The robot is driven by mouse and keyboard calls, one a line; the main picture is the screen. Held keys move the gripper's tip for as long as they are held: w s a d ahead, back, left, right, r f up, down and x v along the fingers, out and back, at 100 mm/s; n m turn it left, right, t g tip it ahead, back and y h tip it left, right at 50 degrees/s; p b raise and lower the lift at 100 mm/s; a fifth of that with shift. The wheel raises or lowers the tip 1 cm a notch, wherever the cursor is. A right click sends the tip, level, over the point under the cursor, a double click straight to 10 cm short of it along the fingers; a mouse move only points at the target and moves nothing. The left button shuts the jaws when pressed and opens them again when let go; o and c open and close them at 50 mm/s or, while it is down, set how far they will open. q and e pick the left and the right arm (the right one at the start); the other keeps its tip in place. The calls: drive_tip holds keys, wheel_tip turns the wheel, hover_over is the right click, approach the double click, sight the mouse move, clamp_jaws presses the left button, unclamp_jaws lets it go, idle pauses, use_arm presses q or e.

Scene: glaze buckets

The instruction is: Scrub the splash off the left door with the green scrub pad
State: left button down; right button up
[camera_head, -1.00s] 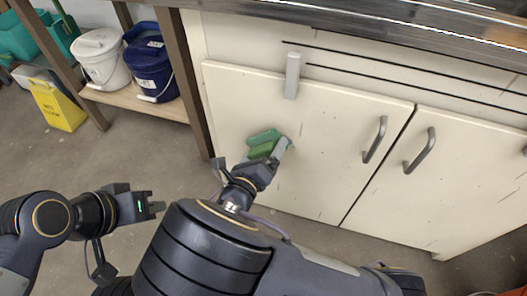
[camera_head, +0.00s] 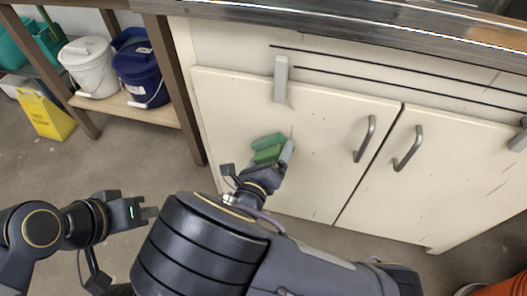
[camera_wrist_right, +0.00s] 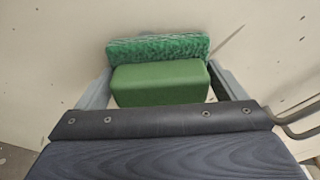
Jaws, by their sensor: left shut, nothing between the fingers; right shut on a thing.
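The green scrub pad (camera_head: 267,148) is held by my right gripper (camera_head: 279,160) against or very close to the left door (camera_head: 320,135). In the right wrist view the pad's green block (camera_wrist_right: 160,83) sits between the two grey fingers, and its rough scrubbing face (camera_wrist_right: 158,48) is toward the cream door (camera_wrist_right: 55,60). I cannot tell if it touches. No coloured splash shows clearly; the pad and gripper cover part of the door. A thin dark mark shows beside the pad. My left gripper (camera_head: 150,212) is shut and empty, over the floor at the left.
The right door (camera_head: 440,185) and two bar handles (camera_head: 364,139) are to the right. A white bucket (camera_head: 90,68) and a blue bucket (camera_head: 138,72) stand on a low shelf at the left, with a yellow floor sign (camera_head: 45,115) beside it. An orange object (camera_head: 505,287) is at the lower right.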

sight(259, 149)
drive_tip(key=shift+w+a+r+p, duration=0.15)
drive_tip(key=shift+w+a+p, duration=0.35)
drive_tip(key=shift+p, duration=1.05)
drive_tip(key=shift+w+a+p, duration=0.2)
drive_tip(key=shift+a+p, duration=0.15)
drive_tip(key=shift+a, duration=0.8)
drive_tip(key=shift+s, duration=0.1)
drive_tip(key=shift+p+v, duration=0.4)
drive_tip(key=shift+v, duration=1.15)
drive_tip(key=shift+s+a+f, duration=0.15)
drive_tip(key=shift+s, duration=0.55)
drive_tip(key=shift+s+a+f, duration=0.15)
drive_tip(key=shift+s, duration=0.55)
